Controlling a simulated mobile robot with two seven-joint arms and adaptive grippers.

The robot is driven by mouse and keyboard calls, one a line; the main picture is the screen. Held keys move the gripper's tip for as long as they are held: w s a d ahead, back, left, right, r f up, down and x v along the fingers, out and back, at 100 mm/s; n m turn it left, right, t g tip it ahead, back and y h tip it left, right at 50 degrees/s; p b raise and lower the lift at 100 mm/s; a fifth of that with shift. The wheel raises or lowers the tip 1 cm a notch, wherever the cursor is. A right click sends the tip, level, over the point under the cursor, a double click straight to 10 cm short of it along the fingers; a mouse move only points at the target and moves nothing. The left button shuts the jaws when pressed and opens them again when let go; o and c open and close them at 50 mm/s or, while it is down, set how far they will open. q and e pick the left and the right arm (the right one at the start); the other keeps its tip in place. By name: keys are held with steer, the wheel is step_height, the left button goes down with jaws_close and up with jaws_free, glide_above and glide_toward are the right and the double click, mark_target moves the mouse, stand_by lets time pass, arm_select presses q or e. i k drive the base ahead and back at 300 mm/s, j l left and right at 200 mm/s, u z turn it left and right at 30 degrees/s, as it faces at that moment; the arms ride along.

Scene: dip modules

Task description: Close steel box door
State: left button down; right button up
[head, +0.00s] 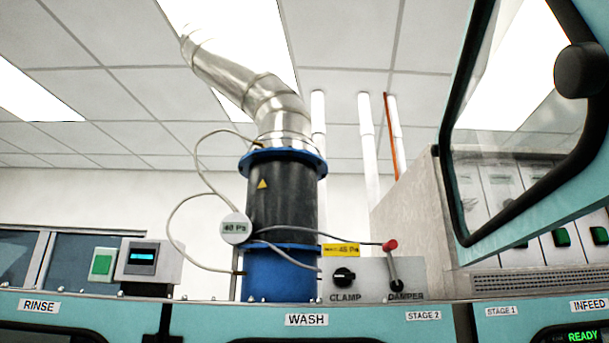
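A teal door (593,140) with a black-edged glass window (497,170) hangs open at the upper right, tilted up and toward me. A round black knob (581,70) sits on it near the right edge. Behind it stands a grey steel-coloured box (408,215), partly hidden by the door. I cannot tell whether this door belongs to that box. The door's hinge is not clearly visible. Neither of my grippers is in view.
A teal machine front (250,318) labelled RINSE, WASH and INFEED runs along the bottom. A blue and black duct (283,200) rises from it. A clamp knob (344,276) and a red-tipped damper lever (391,246) stand right of the duct.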

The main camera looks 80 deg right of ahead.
mark_target(577, 187)
steer(key=z, duration=1.55)
